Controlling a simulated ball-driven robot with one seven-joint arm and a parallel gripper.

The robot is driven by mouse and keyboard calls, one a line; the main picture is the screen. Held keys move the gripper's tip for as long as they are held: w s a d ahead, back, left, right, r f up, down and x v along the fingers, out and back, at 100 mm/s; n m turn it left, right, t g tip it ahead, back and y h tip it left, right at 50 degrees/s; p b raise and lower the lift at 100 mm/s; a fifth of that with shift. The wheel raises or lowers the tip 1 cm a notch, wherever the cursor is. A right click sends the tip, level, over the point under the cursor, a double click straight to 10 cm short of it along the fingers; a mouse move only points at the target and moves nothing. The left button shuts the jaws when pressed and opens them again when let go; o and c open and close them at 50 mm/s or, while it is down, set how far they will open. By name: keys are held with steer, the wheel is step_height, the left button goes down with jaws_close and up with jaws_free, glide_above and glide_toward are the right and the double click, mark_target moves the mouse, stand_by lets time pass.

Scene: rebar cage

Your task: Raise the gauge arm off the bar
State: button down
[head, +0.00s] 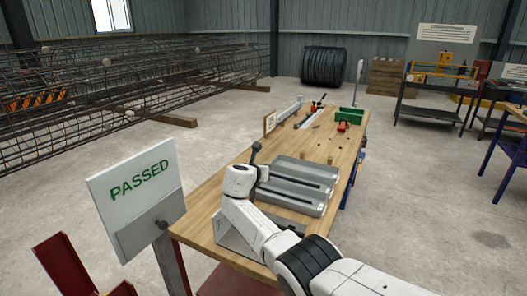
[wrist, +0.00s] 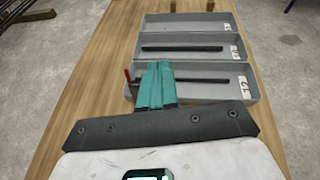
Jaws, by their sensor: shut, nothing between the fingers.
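My gripper shows in the wrist view as teal fingers (wrist: 156,85) pressed together, with nothing between them. They are over the nearest of several grey trays (wrist: 245,98) on the bench. In the nearest tray, a dark bar (wrist: 205,80) lies partly behind the fingers. A small red-tipped piece (wrist: 127,75) shows just left of the fingers; I cannot tell what it belongs to. At the bench's far end in the head view is a small black-and-red fitting (head: 318,104) by a grey rail. I cannot make out for sure which part is the gauge arm or its bar.
The wooden bench (head: 215,200) runs away from me, with the grey trays (head: 290,205) near my arm. A green bin (head: 349,114) and a red item (head: 343,127) stand farther back. A "PASSED" sign (head: 140,190) stands left of the bench. Rebar cages (head: 110,95) lie beyond.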

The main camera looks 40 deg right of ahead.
step_height(320, 180, up, 12)
steer(key=s+a+p, duration=0.2)
steer(key=p, duration=0.1)
steer(key=shift+s, duration=0.25)
stand_by(0.4)
steer(key=s+a+f+m+g+y, duration=0.1)
steer(key=s+a+f+m+y, duration=0.1)
steer(key=s+a+f+m, duration=0.45)
steer(key=s+a+f+m+g+y, duration=0.1)
steer(key=s+a+f+m+y, duration=0.25)
steer(key=s+f, duration=0.6)
steer(key=s+a+f+m+y, duration=0.1)
steer(key=s+a+f+m, duration=0.4)
steer(key=f, duration=0.5)
steer(key=s+a+f+m+g+y, duration=0.1)
steer(key=s+a+m, duration=0.4)
steer(key=s, duration=0.9)
steer(key=s+a+f+m+g+y, duration=0.1)
steer(key=s+a+m+y, duration=0.3)
steer(key=s, duration=1.1)
steer(key=shift+a+f+m+g, duration=0.25)
steer(key=shift+a+m+g, duration=0.3)
steer(key=shift+a, duration=0.7)
